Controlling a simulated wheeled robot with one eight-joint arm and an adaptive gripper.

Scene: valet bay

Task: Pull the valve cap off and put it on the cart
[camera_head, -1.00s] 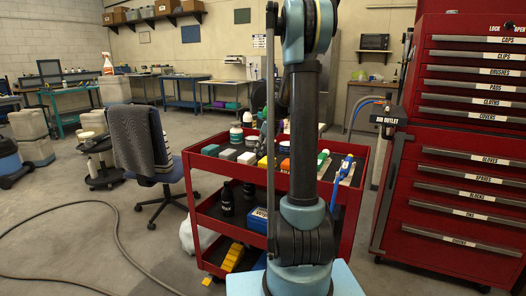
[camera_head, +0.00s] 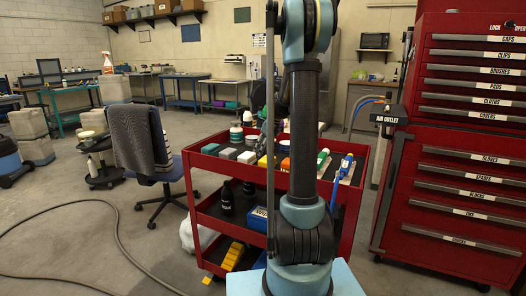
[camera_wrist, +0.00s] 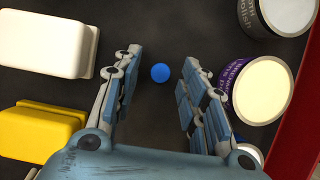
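In the wrist view, a small round blue piece (camera_wrist: 160,73), which looks like the valve cap, shows against the cart's dark top tray (camera_wrist: 150,135). My gripper (camera_wrist: 161,58) is open above the tray, with one finger on each side of the blue piece in the picture. Clear gaps show between it and both fingers, and nothing is gripped. I cannot tell whether the piece rests on the tray. The red cart (camera_head: 348,205) stands in front of me in the head view, where my arm hides its middle and I cannot make out the gripper.
A white block (camera_wrist: 45,42) and a yellow block (camera_wrist: 38,130) lie left of my gripper. Round containers (camera_wrist: 262,90) stand close on its right, near the cart's red rim (camera_wrist: 305,115). A red drawer cabinet (camera_head: 460,140) with an air outlet (camera_head: 388,119) stands right of the cart.

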